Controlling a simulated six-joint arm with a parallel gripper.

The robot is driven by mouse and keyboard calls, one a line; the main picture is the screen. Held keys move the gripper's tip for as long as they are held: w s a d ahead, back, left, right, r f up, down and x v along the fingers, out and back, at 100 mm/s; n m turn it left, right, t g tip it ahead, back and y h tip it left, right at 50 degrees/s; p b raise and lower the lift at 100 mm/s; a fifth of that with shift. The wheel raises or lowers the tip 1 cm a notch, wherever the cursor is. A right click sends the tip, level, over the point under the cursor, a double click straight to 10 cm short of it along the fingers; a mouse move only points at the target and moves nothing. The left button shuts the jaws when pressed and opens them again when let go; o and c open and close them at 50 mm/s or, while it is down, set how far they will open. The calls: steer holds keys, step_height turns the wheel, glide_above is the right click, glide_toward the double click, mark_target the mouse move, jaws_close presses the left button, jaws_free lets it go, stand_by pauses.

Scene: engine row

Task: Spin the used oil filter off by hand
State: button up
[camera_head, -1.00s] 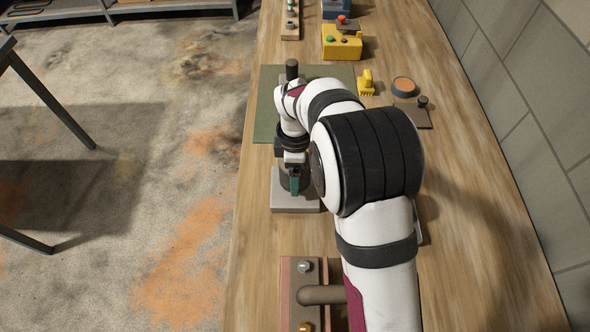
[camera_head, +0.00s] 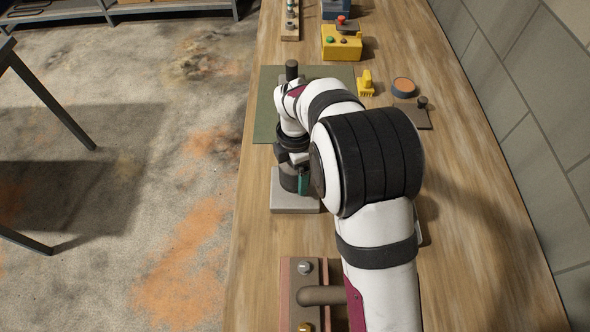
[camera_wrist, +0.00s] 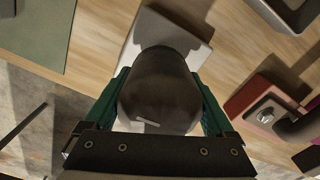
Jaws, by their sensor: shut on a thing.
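The used oil filter is a dark, rounded cylinder (camera_wrist: 160,88) that fills the middle of the wrist view. It stands upright over a light grey base block (camera_head: 294,204), which also shows behind it in the wrist view (camera_wrist: 196,50). My gripper (camera_wrist: 160,100) has green fingers on both sides of the filter and is shut on it. In the head view one green finger and part of the dark filter (camera_head: 288,181) show under my wrist. The lower end of the filter and its joint with the block are hidden.
A reddish fixture with bolts and a pipe (camera_head: 305,297) stands close on the near side. A green mat (camera_head: 265,115) lies just beyond the block. Yellow boxes (camera_head: 341,43) and a round orange-topped puck (camera_head: 403,87) stand farther along the bench. The wall runs along the right.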

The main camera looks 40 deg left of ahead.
steer(key=shift+r, duration=2.3)
